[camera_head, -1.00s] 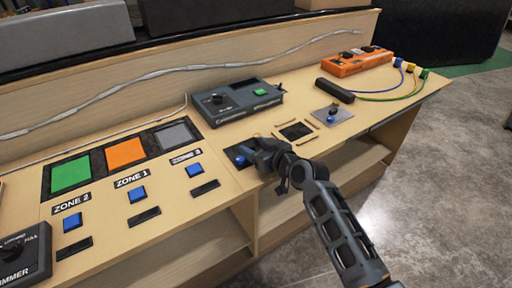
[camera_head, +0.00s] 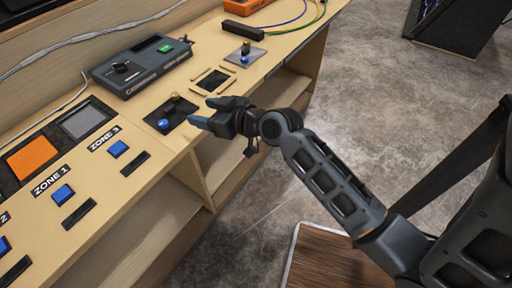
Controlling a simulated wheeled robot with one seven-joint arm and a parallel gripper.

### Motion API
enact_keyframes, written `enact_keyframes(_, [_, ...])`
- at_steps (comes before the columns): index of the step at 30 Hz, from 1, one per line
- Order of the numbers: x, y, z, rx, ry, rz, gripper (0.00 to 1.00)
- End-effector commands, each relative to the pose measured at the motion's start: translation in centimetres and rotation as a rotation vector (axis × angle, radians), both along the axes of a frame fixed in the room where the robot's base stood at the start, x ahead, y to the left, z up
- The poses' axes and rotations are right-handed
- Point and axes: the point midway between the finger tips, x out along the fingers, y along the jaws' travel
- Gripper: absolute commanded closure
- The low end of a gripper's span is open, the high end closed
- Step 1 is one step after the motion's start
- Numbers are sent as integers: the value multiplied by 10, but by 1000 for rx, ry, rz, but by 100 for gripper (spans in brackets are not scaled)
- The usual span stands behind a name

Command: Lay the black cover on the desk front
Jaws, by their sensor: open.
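My gripper (camera_head: 202,111) is open, with its fingers pointing left at the desk's front edge. It is just right of a dark plate (camera_head: 187,106) with a blue knob (camera_head: 164,124) and a brass knob (camera_head: 175,97). I see nothing between the fingers. A long black block (camera_head: 243,30) lies farther back near the orange box. A flat black square (camera_head: 211,81) lies between wooden strips on the desk (camera_head: 142,188). I cannot tell which black piece is the cover.
A grey console (camera_head: 140,65) stands behind the plate. A silver plate with a knob (camera_head: 244,54) and an orange box (camera_head: 248,5) are farther back. Black slots and blue buttons line the left front.

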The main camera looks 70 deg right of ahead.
Motion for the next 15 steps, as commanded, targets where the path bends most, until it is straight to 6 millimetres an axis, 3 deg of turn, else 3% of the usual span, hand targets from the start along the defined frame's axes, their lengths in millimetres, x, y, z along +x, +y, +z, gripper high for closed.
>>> enact_keyframes(4, [-5, 5, -3, -1, 6, 1, 38])
enact_keyframes(7, [-21, 21, -12, -3, 22, -2, 38])
enact_keyframes(15, [-106, 93, -24, -26, 50, 16, 38])
